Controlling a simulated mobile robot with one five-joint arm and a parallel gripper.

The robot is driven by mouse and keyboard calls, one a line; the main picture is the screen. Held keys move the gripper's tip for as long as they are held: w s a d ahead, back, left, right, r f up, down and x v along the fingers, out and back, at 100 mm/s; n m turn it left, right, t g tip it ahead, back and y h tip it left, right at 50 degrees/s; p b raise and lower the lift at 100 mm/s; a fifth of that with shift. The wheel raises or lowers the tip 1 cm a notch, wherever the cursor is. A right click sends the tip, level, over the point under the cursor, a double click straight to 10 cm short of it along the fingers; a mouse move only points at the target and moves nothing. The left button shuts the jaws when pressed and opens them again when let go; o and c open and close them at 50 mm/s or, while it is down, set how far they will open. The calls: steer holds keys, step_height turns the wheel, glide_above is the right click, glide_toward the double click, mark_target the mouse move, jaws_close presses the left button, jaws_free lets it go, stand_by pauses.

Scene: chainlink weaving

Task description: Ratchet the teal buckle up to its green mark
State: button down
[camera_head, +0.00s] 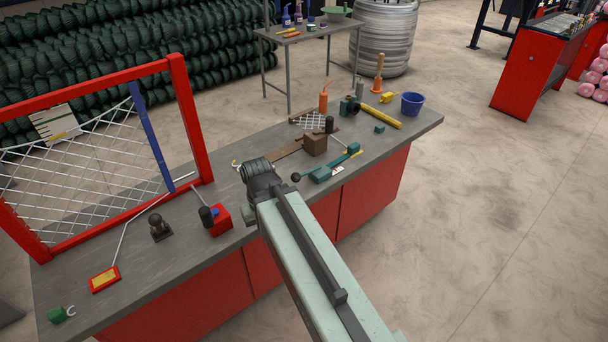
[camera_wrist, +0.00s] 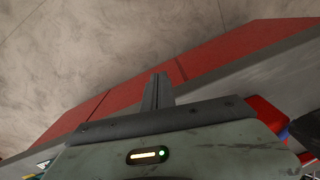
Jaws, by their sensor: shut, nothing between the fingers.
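The teal buckle (camera_head: 321,174) lies on the grey workbench, just right of the end of my arm in the head view. A teal bar runs from it up and right to a teal block, and a black ball knob sits at its left. A small white tag lies beside it. I cannot make out a green mark. My gripper (camera_wrist: 157,92) shows in the wrist view as dark fingers, shut and empty, against the red bench front. It is apart from the buckle. In the head view my arm mostly hides the fingers.
A red frame with wire mesh (camera_head: 188,118) stands at the bench's left. A red block with a black handle (camera_head: 221,221) is left of my arm. A brown block (camera_head: 315,144), a yellow bar (camera_head: 381,115) and a blue bucket (camera_head: 411,104) stand toward the right end. Open floor lies right.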

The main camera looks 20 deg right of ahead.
steer(key=shift+d, duration=0.15)
steer(key=c, duration=2.1)
jaws_free()
steer(key=o, duration=0.5)
steer(key=shift+r+p, duration=0.35)
steer(key=o, duration=0.6)
steer(key=r+p, duration=0.2)
steer(key=w+r+p, duration=0.1)
steer(key=r+p, duration=0.4)
steer(key=shift+w+d+r+p, duration=0.2)
steer(key=shift+r+p, duration=0.1)
steer(key=shift+c, duration=0.2)
step_height(320, 180, up, 5)
steer(key=m+t+p, duration=0.2)
steer(key=m+p, duration=0.3)
steer(key=m, duration=1.3)
glide_above(296, 174)
steer(key=s, duration=0.1)
steer(key=shift+s+d+r, duration=0.1)
steer(key=shift+s+r, duration=0.1)
steer(key=shift+n, duration=0.3)
steer(key=f+b, duration=0.2)
steer(key=w+f+b, duration=0.1)
steer(key=f+b, duration=0.5)
steer(key=shift+w, duration=0.25)
steer(key=shift+r, duration=0.15)
